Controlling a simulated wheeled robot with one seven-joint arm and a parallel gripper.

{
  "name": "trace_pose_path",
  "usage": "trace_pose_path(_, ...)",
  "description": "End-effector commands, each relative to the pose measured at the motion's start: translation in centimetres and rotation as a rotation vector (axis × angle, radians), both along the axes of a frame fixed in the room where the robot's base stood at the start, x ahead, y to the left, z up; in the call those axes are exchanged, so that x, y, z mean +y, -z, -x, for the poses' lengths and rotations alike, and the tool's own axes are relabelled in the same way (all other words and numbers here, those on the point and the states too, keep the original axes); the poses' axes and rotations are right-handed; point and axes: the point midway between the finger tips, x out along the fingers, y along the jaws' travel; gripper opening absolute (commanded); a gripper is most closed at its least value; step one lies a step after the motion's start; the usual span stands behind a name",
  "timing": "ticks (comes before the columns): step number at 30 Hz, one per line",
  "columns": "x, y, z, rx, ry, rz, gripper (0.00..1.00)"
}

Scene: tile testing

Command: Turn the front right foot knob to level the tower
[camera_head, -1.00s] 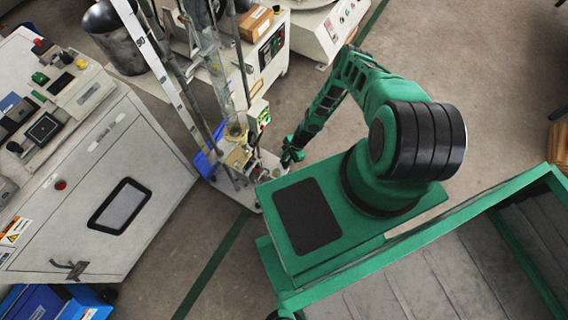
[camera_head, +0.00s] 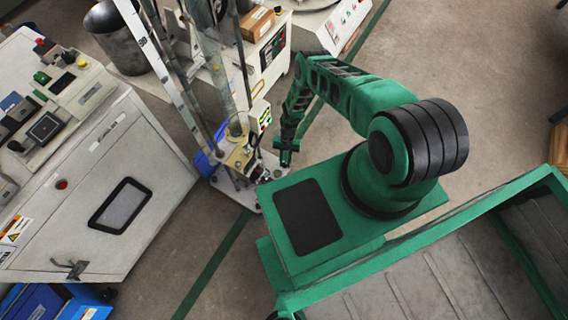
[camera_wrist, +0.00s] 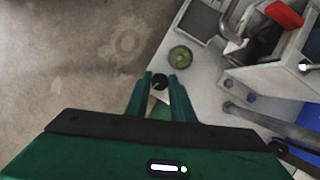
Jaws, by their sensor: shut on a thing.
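The tower (camera_head: 208,62) stands on a pale base plate (camera_head: 247,199) at the picture's middle left in the head view. In the wrist view, a dark round foot knob (camera_wrist: 160,81) sits at the corner of the plate (camera_wrist: 200,88). My gripper (camera_wrist: 160,77) has its two green fingers on either side of this knob and is shut on it. In the head view my gripper (camera_head: 285,157) reaches down at the plate's right side, and the knob is too small to make out there. A round green bubble level (camera_wrist: 181,55) lies on the plate just beyond the knob. Its bubble cannot be read.
A white cabinet machine (camera_head: 95,185) stands to the left of the tower. A machine with a control panel (camera_head: 271,47) stands behind it. In the wrist view, metal rods (camera_wrist: 262,115) and a red part (camera_wrist: 284,14) are on the right. The floor at left (camera_wrist: 70,60) is clear.

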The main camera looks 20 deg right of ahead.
Motion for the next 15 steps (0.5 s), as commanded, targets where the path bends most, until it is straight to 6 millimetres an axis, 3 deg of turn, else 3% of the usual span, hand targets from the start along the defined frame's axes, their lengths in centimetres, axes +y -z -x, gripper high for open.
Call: trace_pose_path(15, -0.11, 0.08, -0.20, 0.000, -0.392, 0.008, 0.00)
